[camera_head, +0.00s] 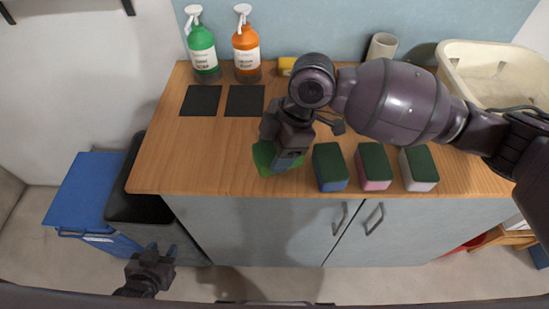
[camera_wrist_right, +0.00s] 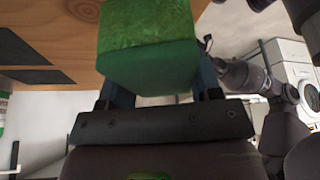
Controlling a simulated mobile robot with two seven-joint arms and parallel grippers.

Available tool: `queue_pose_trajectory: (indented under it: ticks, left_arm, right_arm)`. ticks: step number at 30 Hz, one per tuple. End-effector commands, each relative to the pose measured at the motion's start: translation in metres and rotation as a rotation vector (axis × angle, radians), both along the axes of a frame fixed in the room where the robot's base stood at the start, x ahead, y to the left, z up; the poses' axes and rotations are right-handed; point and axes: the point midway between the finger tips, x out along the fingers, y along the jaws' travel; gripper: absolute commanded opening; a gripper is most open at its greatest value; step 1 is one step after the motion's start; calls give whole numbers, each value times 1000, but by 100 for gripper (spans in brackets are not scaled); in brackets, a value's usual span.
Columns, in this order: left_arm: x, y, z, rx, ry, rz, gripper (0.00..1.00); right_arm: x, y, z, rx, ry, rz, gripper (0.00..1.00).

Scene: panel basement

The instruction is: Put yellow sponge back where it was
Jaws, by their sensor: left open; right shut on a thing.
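A yellow block (camera_head: 287,66), perhaps the yellow sponge, is at the back of the counter by the wall, partly hidden behind my right arm. My right gripper (camera_head: 287,162) is low over the counter's front part. It is shut on a green block (camera_wrist_right: 148,55), which looks like a sponge. Green (camera_head: 263,157) also shows beside and below these fingers in the head view; I cannot tell whether the block touches the counter. My left gripper (camera_head: 163,252) is open and empty, low in front of the cabinet, far from the sponges.
Blue (camera_head: 330,168), pink (camera_head: 373,168) and white (camera_head: 418,169) sponges with green tops stand in a row right of my right gripper. Two dark squares (camera_head: 201,100) (camera_head: 245,100) lie before green (camera_head: 202,52) and orange (camera_head: 246,55) bottles. A cream basin (camera_head: 449,77) stands back right.

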Motion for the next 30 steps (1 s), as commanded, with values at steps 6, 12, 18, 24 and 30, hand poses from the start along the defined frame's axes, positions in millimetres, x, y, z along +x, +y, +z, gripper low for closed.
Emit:
queue_pose_trajectory:
  ticks: [6,12,18,24,30]
  left_arm:
    - [6,-2,-1,0,-7,-4,43]
    - [8,-2,0,-1,-13,-6,43]
    - [6,-2,-2,0,-7,-4,43]
    - [3,-1,-3,0,-2,-2,43]
    - [1,-1,-4,0,1,-2,43]
  right_arm:
    - [0,0,-32,0,4,-1,36]
    - [0,0,-33,1,1,0,36]
    - [0,0,-36,0,2,-1,36]
    - [0,0,-36,1,1,0,84]
    - [0,0,-36,1,1,0,84]
